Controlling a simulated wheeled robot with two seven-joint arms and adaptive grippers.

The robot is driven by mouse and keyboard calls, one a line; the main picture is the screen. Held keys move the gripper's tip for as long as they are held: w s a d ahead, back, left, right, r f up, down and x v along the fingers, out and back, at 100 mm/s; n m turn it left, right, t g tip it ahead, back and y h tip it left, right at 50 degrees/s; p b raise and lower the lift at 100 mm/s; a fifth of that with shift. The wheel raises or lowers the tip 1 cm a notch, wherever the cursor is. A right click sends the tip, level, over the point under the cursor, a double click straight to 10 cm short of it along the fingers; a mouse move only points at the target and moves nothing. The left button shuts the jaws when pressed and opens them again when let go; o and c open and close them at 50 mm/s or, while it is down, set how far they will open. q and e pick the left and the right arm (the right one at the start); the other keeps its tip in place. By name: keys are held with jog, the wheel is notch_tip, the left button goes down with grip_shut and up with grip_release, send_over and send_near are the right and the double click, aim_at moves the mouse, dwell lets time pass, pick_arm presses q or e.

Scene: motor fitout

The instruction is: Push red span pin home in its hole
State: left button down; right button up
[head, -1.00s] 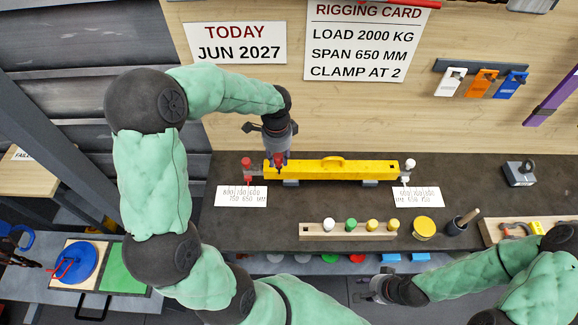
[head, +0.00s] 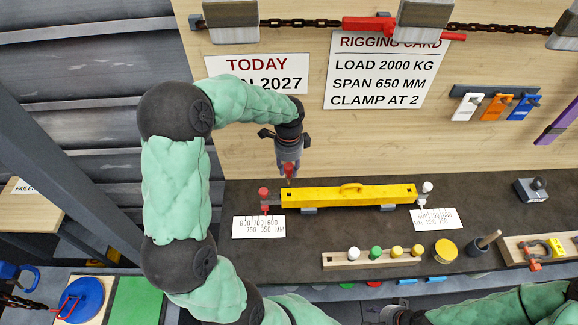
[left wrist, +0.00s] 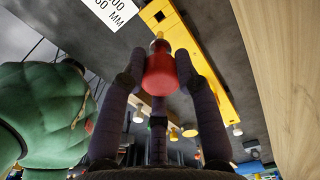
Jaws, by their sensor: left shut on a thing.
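My left gripper (head: 289,172) is shut on a red-headed pin (head: 289,167), held point down just above the left end of the yellow beam (head: 340,196). In the left wrist view the fingers close around the red head (left wrist: 160,73), and the yellow beam (left wrist: 200,60) lies beyond it. A dark hole shows near the beam's end there. The pin looks clear of the beam; I cannot tell whether it lines up with the hole. My right gripper (head: 392,314) is cut off at the bottom edge, its jaws unclear.
A red-topped fitting (head: 263,193) and a white-topped one (head: 427,188) stand at the beam's ends, near printed span labels (head: 259,226). A wooden rack (head: 372,260) with coloured knobs stands in front.

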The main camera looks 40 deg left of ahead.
aim_at(289, 183)
pick_arm(q)
jog(key=shift+f+b, duration=1.7)
jog(key=shift+f, duration=1.1)
jog(key=shift+p, duration=0.35)
jog(key=shift+f+b, duration=1.7)
jog(key=shift+f, duration=0.9)
jog(key=c, duration=1.3)
grip_release()
jog(key=shift+c, duration=0.2)
jog(key=o, duration=0.5)
